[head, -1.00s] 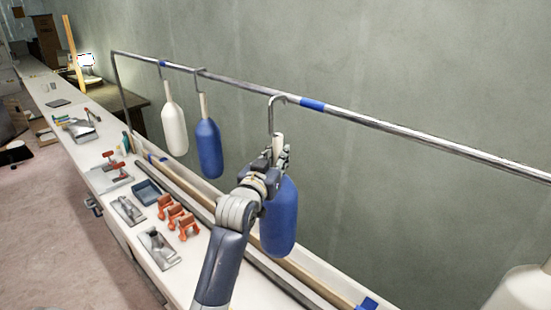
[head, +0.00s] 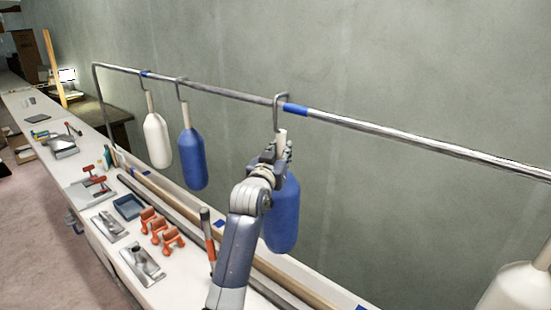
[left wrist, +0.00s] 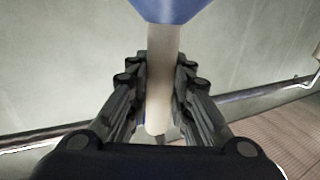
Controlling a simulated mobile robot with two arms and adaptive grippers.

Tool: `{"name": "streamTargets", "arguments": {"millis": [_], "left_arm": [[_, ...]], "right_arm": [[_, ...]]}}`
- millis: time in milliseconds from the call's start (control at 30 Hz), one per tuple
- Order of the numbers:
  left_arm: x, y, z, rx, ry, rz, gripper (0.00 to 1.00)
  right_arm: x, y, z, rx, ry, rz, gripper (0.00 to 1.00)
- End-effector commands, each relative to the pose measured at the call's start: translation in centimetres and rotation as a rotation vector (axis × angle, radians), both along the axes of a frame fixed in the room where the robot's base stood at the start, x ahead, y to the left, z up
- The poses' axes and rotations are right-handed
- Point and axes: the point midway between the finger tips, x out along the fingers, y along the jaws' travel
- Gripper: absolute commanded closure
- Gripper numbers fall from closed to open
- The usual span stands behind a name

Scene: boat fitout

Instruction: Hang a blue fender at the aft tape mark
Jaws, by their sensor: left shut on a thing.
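My left gripper (head: 277,158) is shut on the pale neck of a blue fender (head: 283,215), which hangs upright below the rail (head: 400,143). The fender's metal hook (head: 280,110) has its bend at the rail, just left of a blue tape mark (head: 296,110); I cannot tell whether it bears on the rail. In the left wrist view the fingers (left wrist: 160,95) flank the pale neck, with the blue body (left wrist: 172,8) above. Another blue tape mark (head: 146,73) is farther left on the rail. My right gripper is not in view.
A white fender (head: 157,140) and another blue fender (head: 193,160) hang at the rail's left end. Another white fender (head: 518,290) shows at lower right. Orange clamps (head: 160,231), a blue tray (head: 128,207) and tools lie on the white bench (head: 185,285). The rail right of the tape is clear.

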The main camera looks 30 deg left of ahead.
Motion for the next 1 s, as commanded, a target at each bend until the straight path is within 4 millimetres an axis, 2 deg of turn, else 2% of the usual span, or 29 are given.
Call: {"name": "streamTargets", "arguments": {"millis": [933, 1000], "left_arm": [[7.0, -1.0, 0.2, 0.001, -0.007, -0.001, 1.00], [6.9, -1.0, -0.5, 0.002, -0.005, 0.000, 1.00]], "right_arm": [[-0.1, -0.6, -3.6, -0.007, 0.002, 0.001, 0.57], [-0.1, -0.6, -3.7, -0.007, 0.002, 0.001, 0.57]]}}
